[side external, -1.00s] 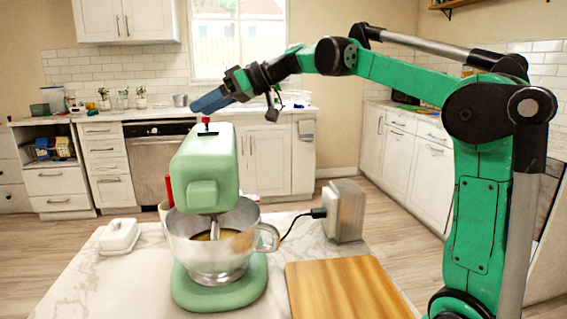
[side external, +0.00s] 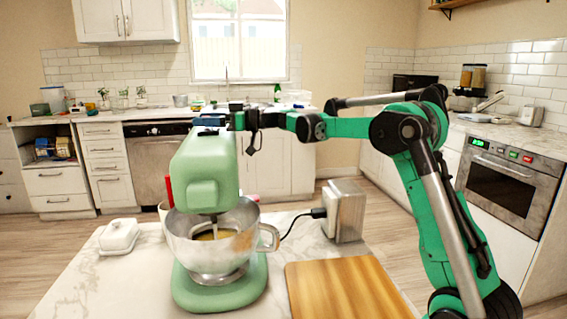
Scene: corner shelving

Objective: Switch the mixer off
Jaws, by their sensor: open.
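The mint-green mixer (side external: 205,165) stands on the marble counter with its steel bowl (side external: 208,265) under the head. The bowl holds something dark yellow around the beater. A small black switch base shows on top of the head, and its red knob is hidden behind my gripper. My gripper (side external: 210,121), with blue fingers, is right at the top of the mixer head, over the switch. Its jaws are open. I cannot tell whether the fingers touch the knob.
A grey metal box (side external: 344,211) with a cord stands right of the mixer. A wooden board (side external: 345,290) lies at the front right. A white lidded dish (side external: 119,236) stands at the left. A red object is partly hidden behind the mixer. The marble counter's front left is clear.

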